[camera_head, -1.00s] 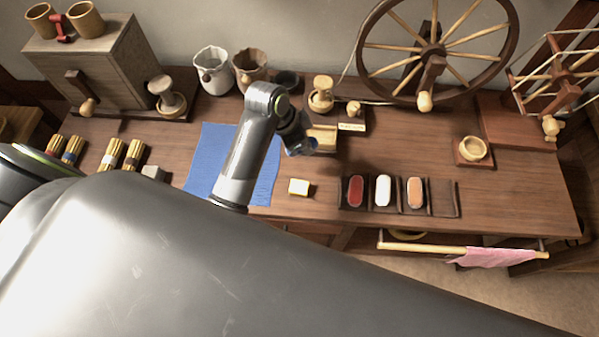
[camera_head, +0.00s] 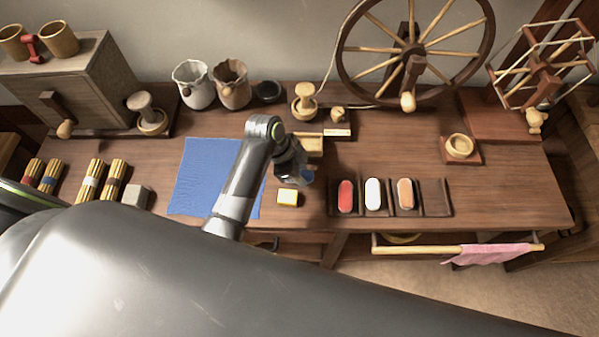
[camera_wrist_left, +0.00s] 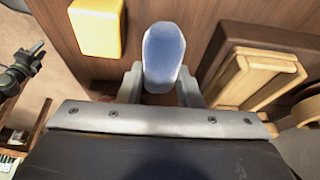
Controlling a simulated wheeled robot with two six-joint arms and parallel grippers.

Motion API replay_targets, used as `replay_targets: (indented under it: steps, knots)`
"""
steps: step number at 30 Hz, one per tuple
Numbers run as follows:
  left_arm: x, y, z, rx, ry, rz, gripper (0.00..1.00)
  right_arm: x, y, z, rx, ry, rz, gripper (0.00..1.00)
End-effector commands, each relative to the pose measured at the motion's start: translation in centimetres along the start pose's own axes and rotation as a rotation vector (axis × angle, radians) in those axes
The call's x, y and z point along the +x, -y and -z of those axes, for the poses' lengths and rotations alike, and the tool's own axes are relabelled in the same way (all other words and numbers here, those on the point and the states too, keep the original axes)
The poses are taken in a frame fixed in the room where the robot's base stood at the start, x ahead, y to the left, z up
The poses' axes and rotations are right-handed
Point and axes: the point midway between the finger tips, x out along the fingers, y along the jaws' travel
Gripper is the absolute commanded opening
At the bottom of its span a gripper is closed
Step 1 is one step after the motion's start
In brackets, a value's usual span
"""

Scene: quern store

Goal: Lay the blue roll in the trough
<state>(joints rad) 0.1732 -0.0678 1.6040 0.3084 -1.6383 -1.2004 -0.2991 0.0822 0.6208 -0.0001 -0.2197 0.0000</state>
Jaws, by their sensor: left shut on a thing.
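My left gripper (camera_head: 302,174) is shut on the blue roll (camera_wrist_left: 163,52), which stands out between its two fingers in the left wrist view. In the head view only a bit of the blue roll (camera_head: 308,178) shows below the dark wrist. It is held between the yellow block and the rack. The dark wooden rack (camera_head: 434,213) has side-by-side troughs. A red roll (camera_head: 345,196), a white roll (camera_head: 373,194) and an orange roll (camera_head: 405,194) lie in it, and its right-end trough is empty.
A yellow block (camera_head: 288,197) lies just left of the held roll. A blue cloth (camera_head: 195,178) lies further left. A small wooden box (camera_head: 311,145) stands behind the gripper. A spinning wheel (camera_head: 412,50) stands at the back. A pink cloth (camera_head: 487,254) hangs on the front rail.

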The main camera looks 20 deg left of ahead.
Motion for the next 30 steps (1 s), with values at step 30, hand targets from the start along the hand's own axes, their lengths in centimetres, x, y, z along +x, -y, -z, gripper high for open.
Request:
replay_targets:
  steps: [30]
  knots:
    - [-1.3, 0.1, -0.3, 0.000, 0.001, 0.006, 0.41, -0.3, 0.3, -0.1, 0.002, 0.002, 0.004, 0.36]
